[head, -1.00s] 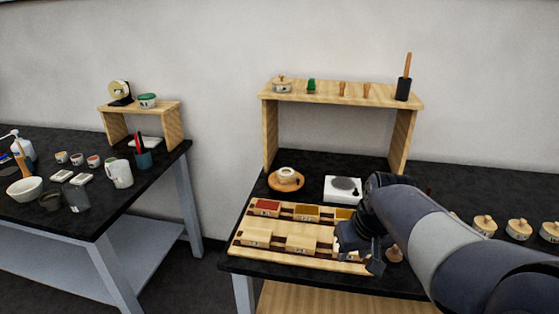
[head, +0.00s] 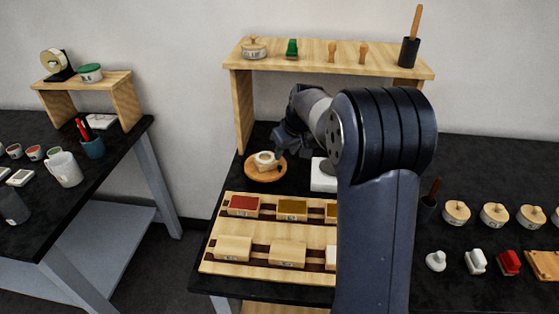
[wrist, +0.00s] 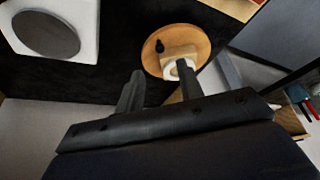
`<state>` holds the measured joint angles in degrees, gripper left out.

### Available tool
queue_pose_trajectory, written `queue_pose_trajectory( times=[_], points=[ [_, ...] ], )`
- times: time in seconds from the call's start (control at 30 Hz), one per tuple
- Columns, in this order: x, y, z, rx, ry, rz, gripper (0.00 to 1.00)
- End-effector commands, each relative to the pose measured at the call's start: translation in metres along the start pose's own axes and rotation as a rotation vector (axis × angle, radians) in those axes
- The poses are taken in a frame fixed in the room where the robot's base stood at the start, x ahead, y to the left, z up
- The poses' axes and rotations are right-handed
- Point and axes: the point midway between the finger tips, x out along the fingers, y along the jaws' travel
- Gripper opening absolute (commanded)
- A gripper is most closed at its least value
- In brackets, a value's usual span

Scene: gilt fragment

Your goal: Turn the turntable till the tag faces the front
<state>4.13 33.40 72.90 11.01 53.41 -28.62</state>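The turntable is a round wooden disc (head: 262,178) on the black bench below the wooden shelf. A small pale pot (head: 265,160) stands on it. In the wrist view the disc (wrist: 152,60) carries a pale block-like piece, a white ring and a small dark knob (wrist: 159,46). I cannot make out a tag or which way it faces. My gripper (head: 287,152) is at the disc's right edge in the head view. In the wrist view my gripper (wrist: 160,68) has its two fingers apart with nothing clearly between them. One fingertip overlaps the white ring; contact cannot be told.
A white device (head: 323,178) with a grey round plate (wrist: 46,34) stands right of the turntable, partly behind my arm. A wooden rack (head: 225,268) with several small boxes lies in front. The shelf (head: 330,64) overhangs behind. Lidded pots (head: 456,212) stand at right.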

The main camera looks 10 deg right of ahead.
Motion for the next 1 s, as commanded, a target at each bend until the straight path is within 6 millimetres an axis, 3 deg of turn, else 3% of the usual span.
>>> queue_pose_trajectory(
  times=[0.2,0.4,0.8,1.0],
  points=[
    [0.043,-0.001,0.001,0.000,-0.004,-0.003,0.36],
    [0.067,-0.001,0.000,-0.001,-0.002,-0.002,0.36],
    [0.074,0.000,0.000,0.000,0.001,0.000,0.36],
    [0.073,0.000,0.000,0.000,0.000,0.000,0.19]
  ],
)
